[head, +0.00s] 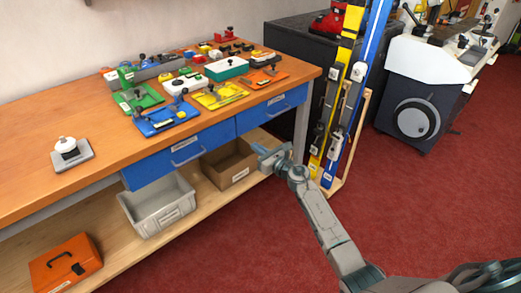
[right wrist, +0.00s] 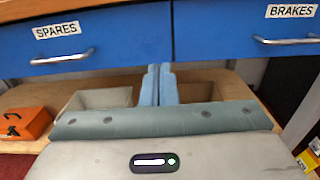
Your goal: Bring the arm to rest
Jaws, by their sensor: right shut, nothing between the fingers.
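My right arm (head: 325,225) reaches up from the lower right in the head view. Its gripper (head: 262,152) is in front of the workbench, below the right blue drawer (head: 270,108) and by the right end of the cardboard box (head: 230,168). In the right wrist view the two blue fingers (right wrist: 160,84) stand side by side, pressed together with nothing between them. They point toward the bench's lower shelf, under the drawers labelled SPARES (right wrist: 90,38) and BRAKES (right wrist: 245,30). My left gripper is not in view.
A grey bin (head: 158,210) and an orange toolbox (head: 66,264) stand on the lower shelf (head: 110,255). Yellow and blue skis (head: 350,85) stand upright right of the gripper. Several coloured fixtures cover the far benchtop. Red floor (head: 420,200) is clear at right.

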